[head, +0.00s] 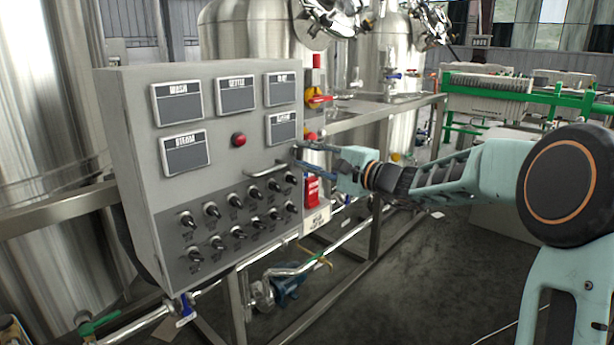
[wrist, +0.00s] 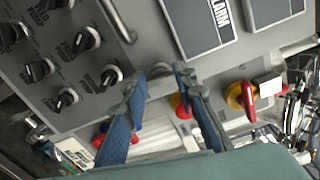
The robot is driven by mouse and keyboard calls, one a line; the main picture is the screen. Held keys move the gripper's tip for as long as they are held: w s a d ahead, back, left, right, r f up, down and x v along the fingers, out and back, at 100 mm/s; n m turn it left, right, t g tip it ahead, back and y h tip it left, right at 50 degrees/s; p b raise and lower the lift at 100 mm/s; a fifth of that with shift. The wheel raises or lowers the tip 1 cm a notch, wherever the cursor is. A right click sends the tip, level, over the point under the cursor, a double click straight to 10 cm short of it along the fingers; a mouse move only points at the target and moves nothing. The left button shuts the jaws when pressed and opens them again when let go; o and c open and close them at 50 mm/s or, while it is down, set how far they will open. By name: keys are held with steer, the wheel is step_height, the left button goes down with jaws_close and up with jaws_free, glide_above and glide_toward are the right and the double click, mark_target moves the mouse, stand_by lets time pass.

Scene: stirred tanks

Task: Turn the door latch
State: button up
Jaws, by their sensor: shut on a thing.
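The control cabinet (head: 130,100) stands at centre left, with labelled displays and black knobs on its front. A small grey latch (wrist: 159,70) shows at the cabinet's right edge in the wrist view, between my fingertips. My gripper (head: 297,155) reaches this edge from the right. In the wrist view my gripper (wrist: 157,78) has its two blue fingers on either side of the latch, shut on it. The fingertips hide most of the latch in the head view, and its exact angle is hard to tell.
A bar handle (head: 268,168) sits on the panel just left of my fingertips. A red-yellow switch (head: 317,98) is above my gripper and a red device (head: 311,191) is below. Steel tanks (head: 255,35) stand behind. The floor (head: 430,260) at right is open.

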steer(key=shift+f+n+b, duration=0.15)
steer(key=shift+n+b, duration=0.85)
steer(key=shift+b, duration=0.75)
steer(key=o, duration=1.1)
steer(key=v, duration=1.2)
steer(key=shift+s, duration=0.1)
